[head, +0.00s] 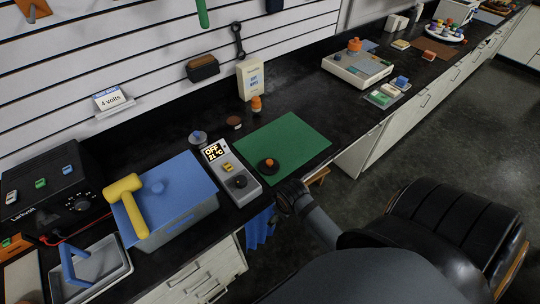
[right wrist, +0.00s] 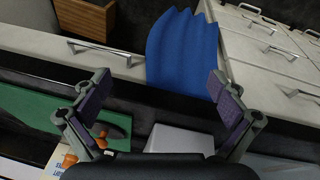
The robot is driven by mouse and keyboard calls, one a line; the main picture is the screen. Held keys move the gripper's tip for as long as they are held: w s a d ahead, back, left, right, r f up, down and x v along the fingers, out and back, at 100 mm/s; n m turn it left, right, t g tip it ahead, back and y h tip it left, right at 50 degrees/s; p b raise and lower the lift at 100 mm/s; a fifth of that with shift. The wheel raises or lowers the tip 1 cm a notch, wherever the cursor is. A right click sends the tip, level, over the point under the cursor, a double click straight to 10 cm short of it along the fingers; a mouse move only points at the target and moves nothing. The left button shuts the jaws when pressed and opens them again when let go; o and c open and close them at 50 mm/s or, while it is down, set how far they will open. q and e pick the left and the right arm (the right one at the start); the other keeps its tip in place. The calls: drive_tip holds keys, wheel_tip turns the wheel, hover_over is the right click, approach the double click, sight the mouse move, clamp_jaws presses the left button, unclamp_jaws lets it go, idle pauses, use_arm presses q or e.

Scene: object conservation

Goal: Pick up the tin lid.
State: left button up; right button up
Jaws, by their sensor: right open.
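A dark round lid with an orange-brown knob (head: 269,164) lies on the green mat (head: 305,139); I take it to be the tin lid. In the right wrist view a dark disc with orange on it (right wrist: 119,124) shows beside the left finger, partly hidden by it. My right gripper (right wrist: 160,84) is open, with nothing between its fingers. In the head view only a dark part of that arm shows at the counter's front edge, just short of the mat. My left gripper is not in view.
A grey meter (head: 231,171) stands left of the mat. A blue-topped box (head: 180,183) with a yellow hammer (head: 124,198) is further left. An amber bottle (head: 256,105) and brown disc (head: 234,122) stand behind. A blue cloth (right wrist: 182,52) hangs at the counter front.

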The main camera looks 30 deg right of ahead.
sight(269, 162)
drive_tip(key=w+d+r+n, duration=0.1)
drive_tip(key=w+r+n, duration=0.1)
drive_tip(key=w+n, duration=0.1)
drive_tip(key=w+d+r+n+g, duration=0.1)
drive_tip(key=w+r+n, duration=0.2)
drive_tip(key=w+n, duration=0.1)
drive_tip(key=w+d+r+n, duration=0.1)
drive_tip(key=w+r+n, duration=0.1)
drive_tip(key=w+n, duration=0.2)
drive_tip(key=shift+r+g, duration=0.25)
drive_tip(key=shift+g, duration=0.05)
drive_tip(key=w+r+n, duration=0.1)
drive_tip(key=r+n, duration=0.1)
drive_tip(key=w+d+r+n, duration=0.1)
drive_tip(key=w+r+n, duration=0.1)
drive_tip(key=w+d+r+n+g, duration=0.1)
drive_tip(key=w+r+n, duration=0.1)
drive_tip(key=n, duration=0.1)
drive_tip(key=shift+w+d, duration=0.1)
drive_tip(key=f+b, duration=0.5)
drive_tip(key=shift+w+d, duration=0.2)
drive_tip(key=shift+r, duration=0.1)
drive_tip(key=shift+f+b, duration=0.4)
drive_tip(key=shift+b, duration=0.15)
wheel_tip(269, 162, down, 4)
drive_tip(key=b, duration=0.3)
drive_tip(key=shift+d+r, duration=0.1)
drive_tip(key=shift+w+f, duration=0.1)
drive_tip(key=shift+f, duration=0.15)
